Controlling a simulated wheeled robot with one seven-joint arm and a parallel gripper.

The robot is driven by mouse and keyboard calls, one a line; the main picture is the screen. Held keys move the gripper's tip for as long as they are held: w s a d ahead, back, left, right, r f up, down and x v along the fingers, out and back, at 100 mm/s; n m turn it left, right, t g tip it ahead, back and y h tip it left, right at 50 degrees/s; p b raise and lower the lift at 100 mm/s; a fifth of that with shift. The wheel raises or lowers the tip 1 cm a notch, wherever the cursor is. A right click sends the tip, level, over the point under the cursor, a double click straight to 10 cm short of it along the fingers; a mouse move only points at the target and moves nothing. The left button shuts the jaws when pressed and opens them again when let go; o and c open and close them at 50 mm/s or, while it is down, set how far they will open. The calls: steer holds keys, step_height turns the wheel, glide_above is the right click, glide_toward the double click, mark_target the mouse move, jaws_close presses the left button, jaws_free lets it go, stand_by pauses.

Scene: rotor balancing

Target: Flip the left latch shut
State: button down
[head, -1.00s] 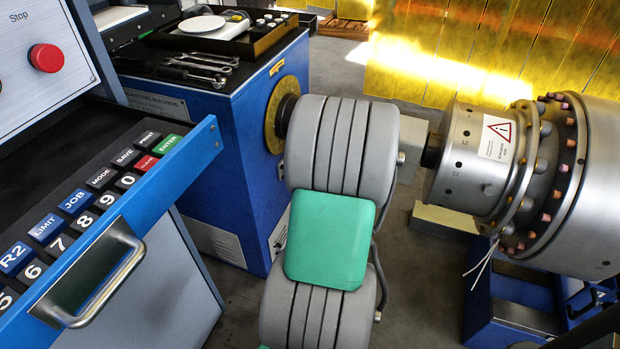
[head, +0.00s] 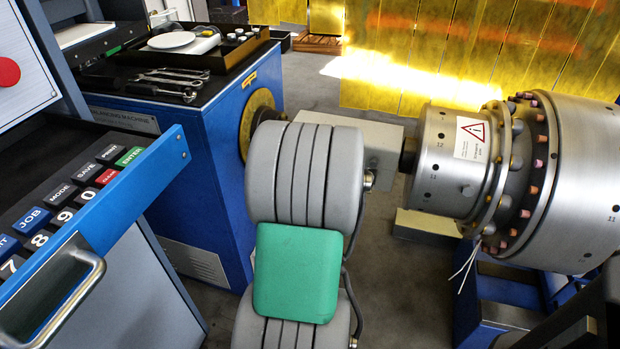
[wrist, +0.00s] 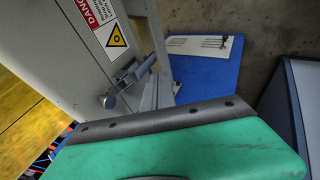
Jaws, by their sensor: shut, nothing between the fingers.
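In the wrist view, a metal latch (wrist: 128,82) with a round knob end sits on the face of a light grey housing, below a danger label. I cannot tell whether it is the left one, or whether it is fully open. My gripper (wrist: 155,84) shows as a narrow grey wedge just right of the latch, shut and empty. It looks very close to the latch; contact is unclear. In the head view my grey and green arm hides my gripper. A small metal fitting (head: 369,181) shows beside the arm on a grey block (head: 377,140).
A large steel rotor (head: 560,170) stands at right. A blue machine (head: 215,150) with tools on top stands at left. A keypad console with a metal handle (head: 70,300) is at near left. Yellow curtains (head: 420,50) hang behind. Some floor shows between arm and rotor.

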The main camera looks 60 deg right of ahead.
steer(key=s+a+r+p, duration=0.1)
steer(key=s+a, duration=0.5)
steer(key=a, duration=0.6)
steer(key=shift+s+a, duration=0.15)
steer(key=shift+s, duration=0.05)
steer(key=shift+r, duration=0.1)
